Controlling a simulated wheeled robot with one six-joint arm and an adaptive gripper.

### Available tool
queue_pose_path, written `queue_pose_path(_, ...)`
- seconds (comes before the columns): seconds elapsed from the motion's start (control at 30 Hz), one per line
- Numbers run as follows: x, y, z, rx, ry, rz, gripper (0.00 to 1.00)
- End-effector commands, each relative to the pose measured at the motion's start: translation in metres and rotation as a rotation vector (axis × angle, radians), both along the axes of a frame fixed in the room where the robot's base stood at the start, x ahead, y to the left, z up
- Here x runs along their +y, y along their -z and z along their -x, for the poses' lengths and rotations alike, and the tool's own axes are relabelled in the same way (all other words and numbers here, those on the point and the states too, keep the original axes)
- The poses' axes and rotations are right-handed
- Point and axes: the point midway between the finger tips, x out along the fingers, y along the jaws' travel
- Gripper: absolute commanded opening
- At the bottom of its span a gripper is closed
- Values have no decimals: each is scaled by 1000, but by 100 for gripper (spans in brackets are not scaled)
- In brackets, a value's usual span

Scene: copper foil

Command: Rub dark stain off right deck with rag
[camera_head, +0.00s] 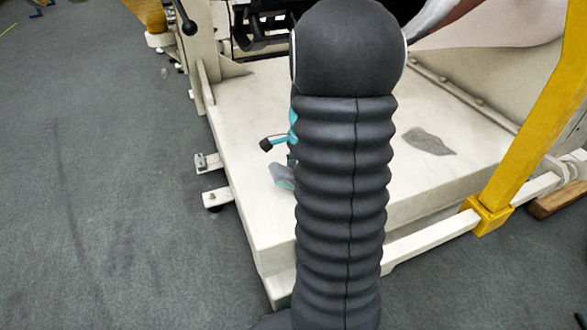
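The dark stain (428,141) is a grey, uneven patch on the right part of the white deck (250,205). My black ribbed arm stands across the middle of the view and hides part of the deck. Only a little of my gripper (288,162) shows, as teal and black parts at the arm's left edge, left of the stain. A small grey piece (283,177), possibly the rag, shows just below these parts. Most of it is behind my arm, and I cannot tell whether the gripper holds it.
A yellow post (535,125) rises at the deck's right side, on a white rail (430,240). Machine panels (480,85) stand behind the deck. Two small brackets (208,162) stick out at its left edge. The grey floor (90,200) at left is largely clear.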

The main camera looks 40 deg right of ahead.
Motion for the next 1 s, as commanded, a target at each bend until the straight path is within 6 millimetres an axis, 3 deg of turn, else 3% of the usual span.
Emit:
queue_pose_path(0.67, 10, -1, 38, 3, 1, -2, 6)
queue_pose_path(1.0, 10, 2, 39, 1, 0, 0, 6)
